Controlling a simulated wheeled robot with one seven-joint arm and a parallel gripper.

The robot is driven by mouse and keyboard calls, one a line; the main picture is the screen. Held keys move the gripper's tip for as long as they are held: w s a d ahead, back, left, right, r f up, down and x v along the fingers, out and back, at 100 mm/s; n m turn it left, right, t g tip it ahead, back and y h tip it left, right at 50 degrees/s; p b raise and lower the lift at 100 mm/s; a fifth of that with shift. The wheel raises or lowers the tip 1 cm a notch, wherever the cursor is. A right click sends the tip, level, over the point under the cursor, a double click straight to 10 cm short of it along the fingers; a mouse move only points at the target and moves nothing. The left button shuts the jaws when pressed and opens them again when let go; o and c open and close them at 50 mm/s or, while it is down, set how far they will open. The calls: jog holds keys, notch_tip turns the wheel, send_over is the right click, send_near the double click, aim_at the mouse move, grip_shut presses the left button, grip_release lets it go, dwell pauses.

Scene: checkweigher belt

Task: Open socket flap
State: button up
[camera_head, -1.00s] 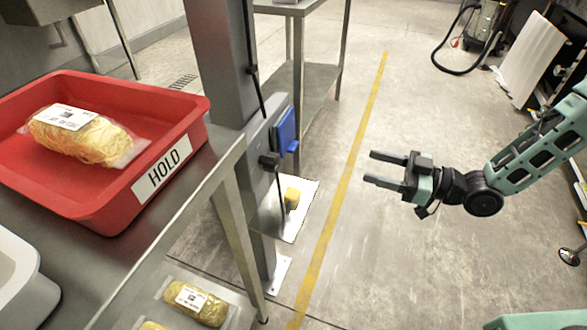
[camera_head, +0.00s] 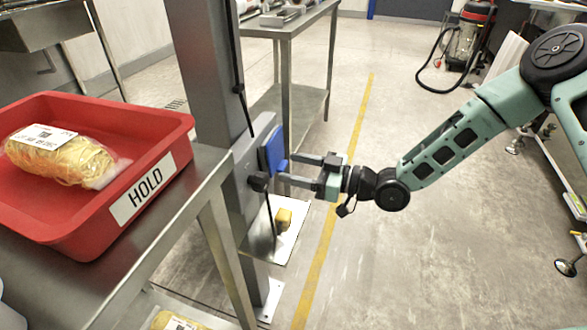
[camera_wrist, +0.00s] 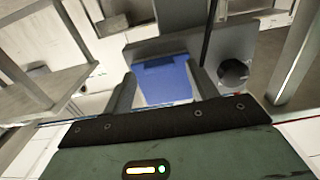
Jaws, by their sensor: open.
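The blue socket flap (camera_head: 272,150) is on the grey plate of the metal post and looks shut. In the wrist view the blue flap (camera_wrist: 163,82) lies between and beyond my two fingers. My gripper (camera_head: 288,169) is open and empty, its fingertips pointing left at the flap and very near it. In the wrist view my gripper (camera_wrist: 162,85) has one finger on each side of the flap. I cannot tell whether a fingertip touches it. A black plug (camera_head: 259,182) with a cable sits beside the flap, and it also shows in the wrist view (camera_wrist: 233,73).
The grey post (camera_head: 207,70) stands at the corner of a steel table holding a red HOLD tray (camera_head: 130,205) with a noodle pack (camera_head: 60,157). A yellow block (camera_head: 283,218) lies on a low plate beneath.

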jog(key=shift+w+a, duration=0.15)
jog(key=shift+a, duration=0.35)
grip_shut()
jog(key=s+d+r+g+h+p, duration=0.3)
jog(key=r+h+p, duration=0.8)
jog(key=p, duration=1.3)
notch_tip(320, 180, up, 5)
jog(key=w+a+g+h+p, duration=0.2)
jog(key=g+h+p, duration=0.1)
jog(key=h, duration=0.4)
jog(key=shift+w+a+g+h+p, duration=0.25)
jog(key=shift+w+g+h+p, duration=0.15)
jog(key=shift+p, duration=0.3)
